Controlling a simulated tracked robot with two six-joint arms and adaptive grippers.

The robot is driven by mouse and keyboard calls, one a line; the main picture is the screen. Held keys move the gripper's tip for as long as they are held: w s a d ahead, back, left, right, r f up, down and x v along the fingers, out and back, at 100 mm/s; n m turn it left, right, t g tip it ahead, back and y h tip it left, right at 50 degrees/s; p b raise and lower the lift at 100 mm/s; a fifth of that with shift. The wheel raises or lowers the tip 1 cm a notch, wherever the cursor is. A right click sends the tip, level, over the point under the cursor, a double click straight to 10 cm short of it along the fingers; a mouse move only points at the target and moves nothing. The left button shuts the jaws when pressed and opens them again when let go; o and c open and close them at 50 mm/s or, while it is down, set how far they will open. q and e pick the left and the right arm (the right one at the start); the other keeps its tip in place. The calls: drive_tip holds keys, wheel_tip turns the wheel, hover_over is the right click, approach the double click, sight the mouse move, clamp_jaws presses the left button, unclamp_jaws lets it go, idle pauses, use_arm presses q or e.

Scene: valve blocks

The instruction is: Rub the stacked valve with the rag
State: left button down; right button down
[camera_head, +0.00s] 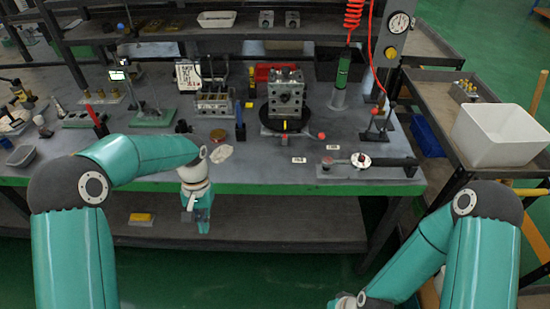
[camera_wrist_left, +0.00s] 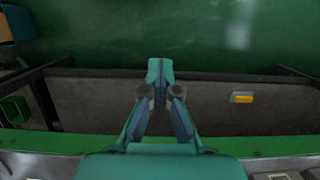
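The stacked valve, a grey metal block stack (camera_head: 286,92), stands upright on a black round turntable (camera_head: 270,128) at the middle of the bench. A crumpled pale cloth, which looks like the rag (camera_head: 221,153), lies near the bench's front edge. My left gripper (camera_head: 199,222) hangs just in front of that edge, below and left of the cloth, pointing down. In the left wrist view its fingertips (camera_wrist_left: 160,72) meet with nothing visible between them. My right arm comes in at the lower right; its gripper is out of the picture.
A blue-handled tool (camera_head: 240,122) stands left of the valve. A white bin (camera_head: 498,134) is on the right side table. A yellow block (camera_head: 141,217) lies on the lower shelf.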

drive_tip(key=shift+w+a, duration=0.1)
drive_tip(key=shift+w, duration=0.2)
